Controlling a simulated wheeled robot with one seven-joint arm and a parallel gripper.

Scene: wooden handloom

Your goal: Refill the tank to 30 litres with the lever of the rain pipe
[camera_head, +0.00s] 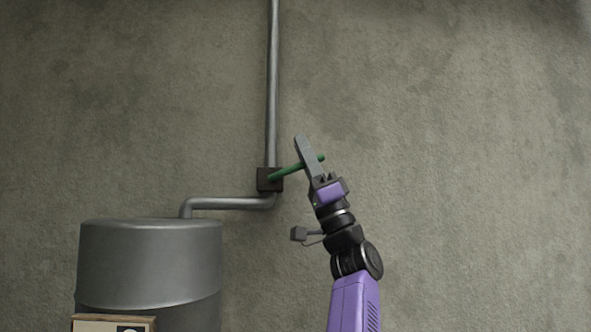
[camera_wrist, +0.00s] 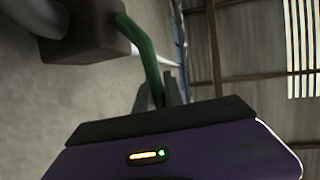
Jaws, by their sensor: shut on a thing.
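The green lever (camera_head: 290,171) sticks out from the dark valve box (camera_head: 270,179) on the rain pipe (camera_head: 273,90), pointing right and slightly up. My gripper (camera_head: 308,157) is shut on the lever near its outer end, and the lever's tip shows just past the fingers. In the wrist view the lever (camera_wrist: 143,50) runs from the valve box (camera_wrist: 97,30) down to my fingers, which are mostly hidden behind the gripper body. The grey metal tank (camera_head: 150,262) stands at the lower left, under the bent outlet pipe (camera_head: 230,203).
A wooden-framed panel (camera_head: 113,323) at the bottom left, in front of the tank, is cut off by the picture edge, so its reading cannot be seen. The plain concrete wall (camera_head: 450,150) is behind everything. The space right of my arm is clear.

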